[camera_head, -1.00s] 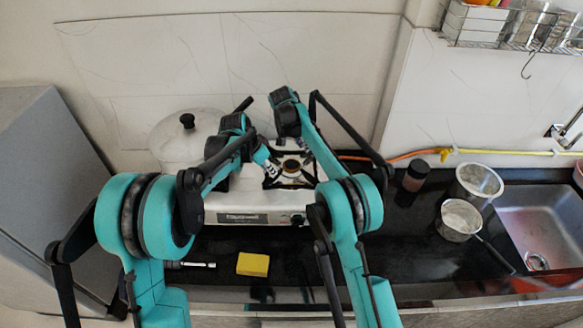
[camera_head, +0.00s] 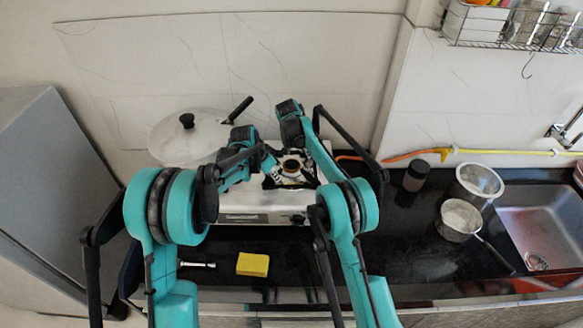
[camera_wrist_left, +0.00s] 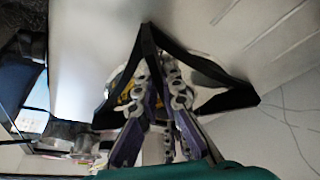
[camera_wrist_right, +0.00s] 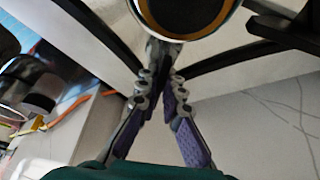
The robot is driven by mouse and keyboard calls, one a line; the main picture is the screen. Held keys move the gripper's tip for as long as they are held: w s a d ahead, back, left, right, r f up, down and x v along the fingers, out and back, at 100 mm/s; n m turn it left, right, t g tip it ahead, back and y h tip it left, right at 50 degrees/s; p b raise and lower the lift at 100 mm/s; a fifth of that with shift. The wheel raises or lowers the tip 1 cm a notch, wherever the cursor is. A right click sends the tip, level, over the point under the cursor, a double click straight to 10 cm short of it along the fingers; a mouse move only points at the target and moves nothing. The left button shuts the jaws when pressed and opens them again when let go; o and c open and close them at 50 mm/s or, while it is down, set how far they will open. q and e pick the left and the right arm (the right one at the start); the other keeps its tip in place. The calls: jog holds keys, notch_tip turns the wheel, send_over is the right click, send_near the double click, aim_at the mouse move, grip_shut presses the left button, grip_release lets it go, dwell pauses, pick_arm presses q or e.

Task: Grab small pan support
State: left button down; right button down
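The small pan support (camera_head: 268,182) is a black metal frame on the stove around the burner; it also shows in the left wrist view (camera_wrist_left: 215,72) and right wrist view (camera_wrist_right: 222,56). My left gripper (camera_head: 276,177) is low over the support's left side. In the left wrist view its fingertips (camera_wrist_left: 158,70) are a narrow gap apart, in front of the black bars. My right gripper (camera_wrist_right: 162,60) has its fingertips close together where black bars meet, by the burner (camera_wrist_right: 188,12). Contact is unclear there. The head view largely hides the right gripper behind my arm.
The white stove (camera_head: 245,203) stands against the wall. A lidded pan (camera_head: 178,140) with a black handle is at its left. A yellow sponge (camera_head: 253,264) lies in front. A dark bottle (camera_head: 415,176), metal pots (camera_head: 459,217) and the sink (camera_head: 540,222) are to the right.

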pick_arm(q)
jog(key=shift+r, duration=0.15)
pick_arm(e)
jog(key=shift+r, duration=0.15)
